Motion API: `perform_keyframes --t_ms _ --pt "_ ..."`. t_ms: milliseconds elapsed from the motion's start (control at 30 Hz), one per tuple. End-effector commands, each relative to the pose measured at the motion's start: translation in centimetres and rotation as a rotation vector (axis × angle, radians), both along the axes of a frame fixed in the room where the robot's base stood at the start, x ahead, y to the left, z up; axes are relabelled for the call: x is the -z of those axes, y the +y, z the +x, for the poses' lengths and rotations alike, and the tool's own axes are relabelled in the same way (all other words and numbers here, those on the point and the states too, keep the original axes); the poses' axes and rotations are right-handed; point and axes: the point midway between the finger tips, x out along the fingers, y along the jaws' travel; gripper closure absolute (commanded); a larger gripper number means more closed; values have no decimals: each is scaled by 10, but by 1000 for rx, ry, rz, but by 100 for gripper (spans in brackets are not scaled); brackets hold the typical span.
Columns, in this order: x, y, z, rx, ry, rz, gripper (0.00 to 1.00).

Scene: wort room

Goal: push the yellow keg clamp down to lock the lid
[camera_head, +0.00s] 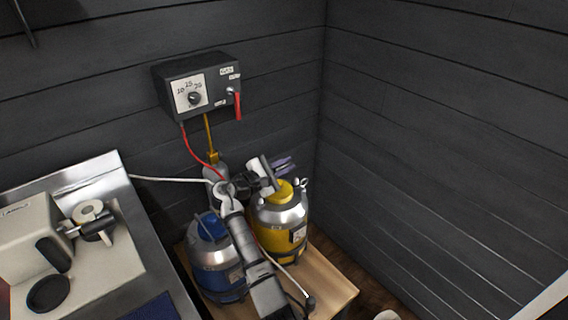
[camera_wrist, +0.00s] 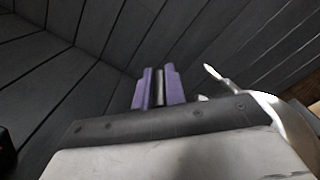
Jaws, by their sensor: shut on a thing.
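The yellow keg (camera_head: 266,232) stands at the right on a wooden stand, with a silver band and a yellow top. My gripper (camera_head: 285,165) is above and behind its top, its purple fingers pointing right. In the wrist view the fingers (camera_wrist: 158,88) are close together around a thin grey piece, which looks like the keg clamp's lever. The clamp's base is hidden behind my gripper in the wrist view. A silver curved keg part (camera_wrist: 286,118) and a pale pointed lever (camera_wrist: 213,74) show right of the fingers.
A blue keg (camera_head: 213,257) stands close left of the yellow keg, with my arm passing over it. A control box (camera_head: 197,85) with a dial and red handle hangs on the dark wall behind. A metal counter (camera_head: 118,205) is at left. Walls are close behind and right.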

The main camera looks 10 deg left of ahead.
Motion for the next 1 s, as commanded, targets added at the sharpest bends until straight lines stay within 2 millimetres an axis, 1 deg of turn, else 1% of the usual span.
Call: perform_keyframes --t_ms 33,333,367,500,833,933,1000 --pt "5 5 -1 -10 9 -1 100" --pt "6 5 -1 -11 10 -1 100" --pt "6 5 -1 -11 10 -1 85" --pt "5 4 -1 -7 8 0 67" --pt "2 3 -2 -4 3 -1 66" --pt "3 10 -8 -6 3 0 66" --pt "4 18 -16 -6 3 0 66"
